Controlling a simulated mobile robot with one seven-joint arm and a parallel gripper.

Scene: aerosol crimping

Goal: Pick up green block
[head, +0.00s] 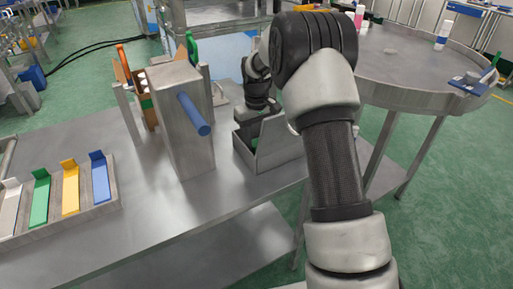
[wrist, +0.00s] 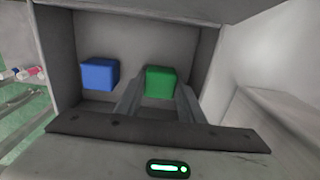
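A green block (wrist: 160,82) sits in a grey metal bin (wrist: 118,20) in the wrist view. My gripper (wrist: 159,92) reaches into the bin with its two grey fingers apart, one on each side of the green block. I cannot tell whether either finger touches it. A blue block (wrist: 99,74) lies to the left of the green block, apart from it and outside the fingers. In the head view the bin (head: 279,146) stands on the metal table, with my wrist above its far left part. The blocks cannot be made out clearly there.
A tall metal box with a blue rod (head: 193,113) stands left of the bin. A tray with coloured strips (head: 72,187) is at the left. A round metal table (head: 407,70) is behind right. The front middle of the metal table (head: 165,215) is clear.

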